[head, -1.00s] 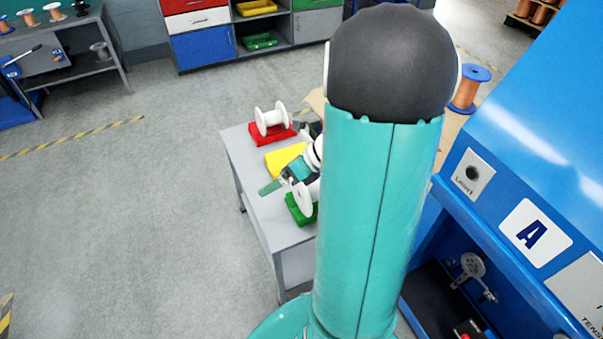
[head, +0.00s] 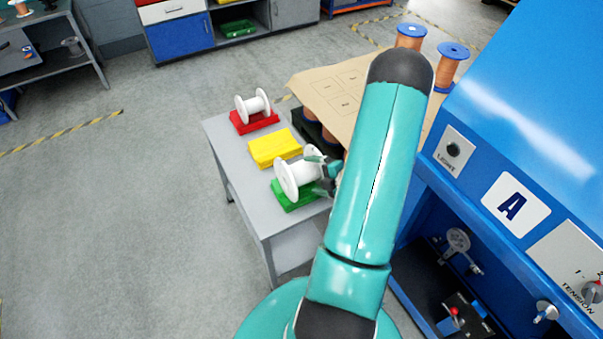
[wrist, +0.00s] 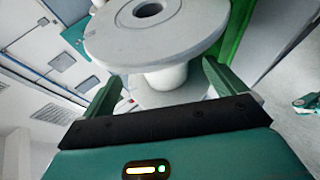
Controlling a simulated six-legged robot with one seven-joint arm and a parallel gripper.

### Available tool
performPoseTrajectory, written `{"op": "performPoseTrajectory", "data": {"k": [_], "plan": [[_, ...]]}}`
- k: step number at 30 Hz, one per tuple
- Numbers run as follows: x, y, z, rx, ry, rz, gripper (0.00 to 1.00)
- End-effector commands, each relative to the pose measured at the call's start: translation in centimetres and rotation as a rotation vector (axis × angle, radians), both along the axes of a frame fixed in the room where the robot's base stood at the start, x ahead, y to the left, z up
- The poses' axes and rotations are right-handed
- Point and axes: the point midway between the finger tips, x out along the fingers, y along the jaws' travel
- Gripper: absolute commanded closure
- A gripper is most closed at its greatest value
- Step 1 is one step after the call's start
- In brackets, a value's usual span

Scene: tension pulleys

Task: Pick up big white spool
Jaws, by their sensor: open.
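A big white spool (head: 295,178) lies on its side on the green block (head: 290,203) at the near end of the grey table. It also shows large in the wrist view (wrist: 152,32), with one round flange and its hub visible. My gripper (head: 326,166) is at the right side of this spool, partly hidden by my arm. In the wrist view my gripper (wrist: 160,80) is open, with one finger on each side of the spool's hub. I cannot tell whether the fingers touch it.
A smaller white spool (head: 252,104) sits on a red block (head: 254,123). A yellow block (head: 274,148) lies between, empty. A blue machine (head: 530,110) stands close on the right. Copper spools (head: 452,66) and a brown board (head: 330,90) are behind. Floor at left is clear.

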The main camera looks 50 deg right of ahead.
Motion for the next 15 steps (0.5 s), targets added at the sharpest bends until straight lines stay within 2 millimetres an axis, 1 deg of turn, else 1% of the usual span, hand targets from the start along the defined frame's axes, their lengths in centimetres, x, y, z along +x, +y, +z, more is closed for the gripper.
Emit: {"op": "performPoseTrajectory", "data": {"k": [1, 3, 8, 10, 15], "plan": [[0.7, 0.1, -0.4, 0.001, 0.000, 0.002, 0.04], [1.3, 0.2, -0.7, 0.000, 0.001, 0.002, 0.04], [2.1, 0.3, -1.2, -0.001, 0.001, 0.001, 0.04], [2.7, 0.5, -1.6, 0.000, 0.001, 0.002, 0.04], [4.9, 0.8, -3.1, -0.001, 0.000, 0.004, 0.04]]}}
